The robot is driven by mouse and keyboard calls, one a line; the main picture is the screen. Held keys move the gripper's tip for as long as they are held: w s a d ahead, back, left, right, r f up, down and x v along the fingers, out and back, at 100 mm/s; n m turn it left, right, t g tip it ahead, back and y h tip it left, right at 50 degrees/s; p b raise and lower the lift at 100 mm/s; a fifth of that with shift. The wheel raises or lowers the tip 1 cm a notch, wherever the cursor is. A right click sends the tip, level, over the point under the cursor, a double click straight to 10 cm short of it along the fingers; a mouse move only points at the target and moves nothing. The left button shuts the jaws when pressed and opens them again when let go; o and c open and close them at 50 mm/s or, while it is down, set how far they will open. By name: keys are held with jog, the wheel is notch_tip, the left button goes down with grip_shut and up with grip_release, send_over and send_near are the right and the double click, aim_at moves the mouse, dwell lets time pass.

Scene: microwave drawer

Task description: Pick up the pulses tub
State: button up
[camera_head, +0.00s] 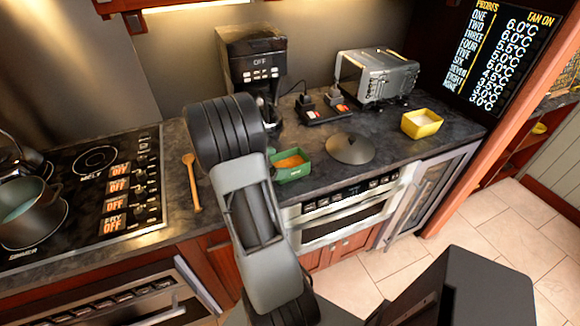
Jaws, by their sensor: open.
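A green tub (291,172) with orange contents, which look like pulses, stands on the dark counter near its front edge. My arm reaches up from the bottom of the picture and passes just left of this tub, covering the counter there. My gripper does not show; the arm's dark upper joint fills the place beyond the grey link. I cannot tell how far the jaws are from the tub. A yellow tub (422,124) with pale contents stands further right on the counter.
A dark round lid (350,148) lies right of the green tub. A coffee maker (254,62), a toaster (377,78) and a small black stand (325,112) are behind. A wooden spoon (191,182), hob (95,185) and pot (28,212) are left. The microwave drawer (345,215) is below the counter.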

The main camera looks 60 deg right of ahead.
aim_at(284, 162)
jog(key=shift+x, duration=1.55)
jog(key=shift+c, duration=0.4)
jog(key=c, duration=0.6)
jog(key=shift+c, duration=0.4)
jog(key=shift+r, duration=0.15)
